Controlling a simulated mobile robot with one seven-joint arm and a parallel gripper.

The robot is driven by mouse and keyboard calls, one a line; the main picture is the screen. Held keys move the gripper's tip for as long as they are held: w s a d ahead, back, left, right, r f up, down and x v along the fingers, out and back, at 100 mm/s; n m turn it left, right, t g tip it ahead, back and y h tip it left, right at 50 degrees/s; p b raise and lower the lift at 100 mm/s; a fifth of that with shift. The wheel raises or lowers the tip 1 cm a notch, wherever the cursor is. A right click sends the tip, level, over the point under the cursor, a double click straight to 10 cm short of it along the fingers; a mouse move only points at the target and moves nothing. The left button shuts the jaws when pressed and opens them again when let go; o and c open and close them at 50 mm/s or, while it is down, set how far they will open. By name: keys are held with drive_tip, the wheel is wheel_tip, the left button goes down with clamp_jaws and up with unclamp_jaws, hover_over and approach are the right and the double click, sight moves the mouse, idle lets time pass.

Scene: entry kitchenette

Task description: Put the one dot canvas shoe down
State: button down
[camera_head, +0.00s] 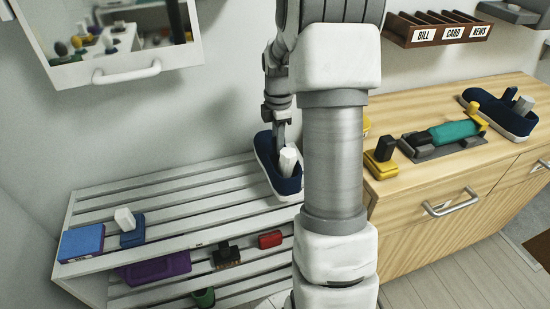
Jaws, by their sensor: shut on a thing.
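A navy canvas shoe (265,147) with a pale sole rim is at the back right of the white slatted rack (175,205). My gripper (280,140) is shut on the shoe, pointing down at its opening. A white upright piece (288,160) stands up from the shoe. Whether the sole touches the slats or is just above them I cannot tell. My arm hides the area to the right of the shoe. A second navy shoe (512,122) lies on the wooden cabinet (430,192) at the right. No dot marks can be made out on either shoe.
On the rack's left end are a blue box (82,242) and a blue-and-white item (130,230); the slats between there and the shoe are bare. Purple, black and red items lie below. A yellow-and-black item (381,160) and a teal tool (455,134) sit on the cabinet.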

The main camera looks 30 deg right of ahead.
drive_tip(key=shift+f+b, duration=0.65)
drive_tip(key=shift+f, duration=1.65)
drive_tip(key=shift+f, duration=0.15)
drive_tip(key=c, duration=0.7)
unclamp_jaws()
wheel_tip(320, 180, up, 12)
drive_tip(key=p, duration=0.3)
drive_tip(key=shift+p, duration=0.3)
